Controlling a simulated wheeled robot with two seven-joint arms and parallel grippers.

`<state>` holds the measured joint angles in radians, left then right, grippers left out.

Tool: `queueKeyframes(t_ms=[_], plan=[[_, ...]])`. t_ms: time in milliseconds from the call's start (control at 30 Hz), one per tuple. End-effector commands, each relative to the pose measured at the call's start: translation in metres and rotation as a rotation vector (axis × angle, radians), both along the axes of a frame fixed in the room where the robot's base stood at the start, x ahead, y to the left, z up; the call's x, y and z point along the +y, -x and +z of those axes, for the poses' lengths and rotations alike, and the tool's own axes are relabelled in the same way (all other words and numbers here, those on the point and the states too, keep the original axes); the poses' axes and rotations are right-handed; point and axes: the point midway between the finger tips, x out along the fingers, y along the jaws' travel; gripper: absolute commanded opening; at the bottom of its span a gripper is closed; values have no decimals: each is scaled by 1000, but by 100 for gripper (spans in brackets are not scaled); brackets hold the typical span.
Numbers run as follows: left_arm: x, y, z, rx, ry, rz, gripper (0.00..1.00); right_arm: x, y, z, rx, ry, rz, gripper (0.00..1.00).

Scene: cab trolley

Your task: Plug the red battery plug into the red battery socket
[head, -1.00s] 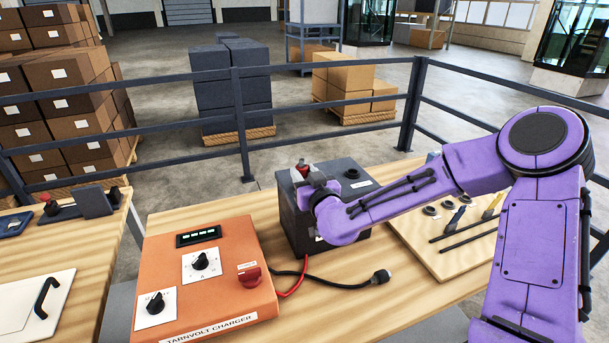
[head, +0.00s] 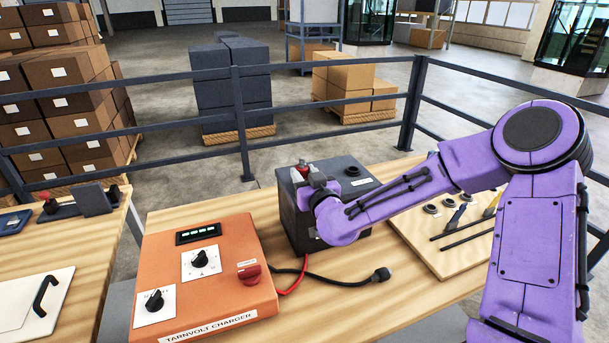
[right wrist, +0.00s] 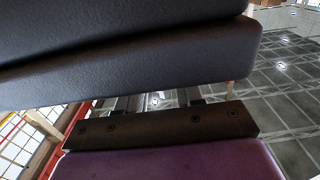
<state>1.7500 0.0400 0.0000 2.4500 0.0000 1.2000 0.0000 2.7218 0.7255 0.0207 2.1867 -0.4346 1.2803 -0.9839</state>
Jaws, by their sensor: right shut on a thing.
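The dark grey battery (head: 296,215) stands on the wooden bench behind the orange charger. My right gripper (head: 308,180) is at the left part of the battery's top, shut on the red battery plug (head: 302,168), whose red top shows above the fingers. The red socket cannot be made out behind the gripper and plug, so I cannot tell whether the plug is seated. The red cable (head: 300,278) shows between the charger and the battery's front. In the right wrist view my dark fingers (right wrist: 130,60) fill the upper part; the plug does not show. My left gripper is out of view.
A black socket (head: 352,171) is on the battery's top right. A black plug (head: 381,275) with its cable lies on the bench in front. The orange charger (head: 235,235) is at left. A tool board (head: 420,245) lies at right. A railing (head: 330,134) runs behind.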

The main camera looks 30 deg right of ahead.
Motion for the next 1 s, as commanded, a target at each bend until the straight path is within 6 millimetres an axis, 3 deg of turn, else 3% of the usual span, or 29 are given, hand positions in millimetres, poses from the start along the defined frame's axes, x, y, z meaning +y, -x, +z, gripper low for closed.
queueKeyframes(t_ms=[533, 567, 633, 667, 1000], plan=[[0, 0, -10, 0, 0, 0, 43, 0, 0, -12, -1, 0, 0, 0], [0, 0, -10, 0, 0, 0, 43, 0, 0, -11, -1, 0, 0, 39], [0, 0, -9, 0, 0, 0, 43, 0, 0, -11, -1, 0, 0, 62], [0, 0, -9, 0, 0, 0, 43, 0, 0, -11, -1, 0, 0, 66], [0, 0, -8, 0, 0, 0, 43, 2, 5, -10, 0, 0, 0, 66]])
